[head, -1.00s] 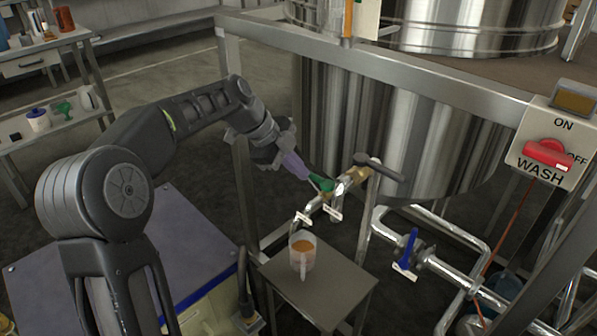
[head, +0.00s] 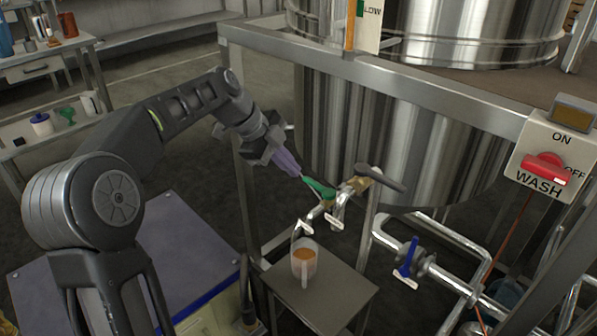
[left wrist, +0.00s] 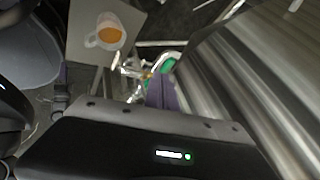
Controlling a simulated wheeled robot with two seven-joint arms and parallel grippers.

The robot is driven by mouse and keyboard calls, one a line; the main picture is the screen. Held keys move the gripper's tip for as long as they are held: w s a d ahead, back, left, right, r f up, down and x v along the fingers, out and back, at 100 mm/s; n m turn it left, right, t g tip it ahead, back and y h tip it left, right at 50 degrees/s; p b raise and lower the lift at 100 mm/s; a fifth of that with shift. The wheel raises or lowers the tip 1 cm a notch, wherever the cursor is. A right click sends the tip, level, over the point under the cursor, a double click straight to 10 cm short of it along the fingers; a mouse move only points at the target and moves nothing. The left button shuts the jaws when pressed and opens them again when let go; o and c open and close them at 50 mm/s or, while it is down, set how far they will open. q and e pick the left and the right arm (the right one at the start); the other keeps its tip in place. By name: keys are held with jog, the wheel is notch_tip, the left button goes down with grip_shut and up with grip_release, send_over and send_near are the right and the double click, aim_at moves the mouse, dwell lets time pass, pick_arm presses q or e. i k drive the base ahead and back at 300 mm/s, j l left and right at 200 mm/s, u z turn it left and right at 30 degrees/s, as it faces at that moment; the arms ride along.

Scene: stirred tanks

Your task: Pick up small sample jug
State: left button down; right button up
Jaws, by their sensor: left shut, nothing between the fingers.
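The small sample jug (head: 304,268) is a clear jug with orange liquid in it. It stands upright on a small grey stand (head: 335,292), under the sampling tap's spout (head: 303,229). It also shows in the left wrist view (left wrist: 108,34), with its handle to the left. My left gripper (head: 300,176) is shut and empty, its purple fingers close to the green tap handle (head: 320,188), above the jug and apart from it. I cannot tell whether the fingers touch the handle. In the left wrist view the fingers (left wrist: 160,92) are together. My right gripper is not in view.
A steel tank (head: 400,130) stands behind a metal frame (head: 370,75). Pipes with a blue-handled valve (head: 408,256) lie to the right. A WASH switch box (head: 552,155) is at far right. A shelf (head: 50,60) with bottles stands at far left.

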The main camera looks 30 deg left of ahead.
aim_at(304, 252)
jog(key=k, duration=1)
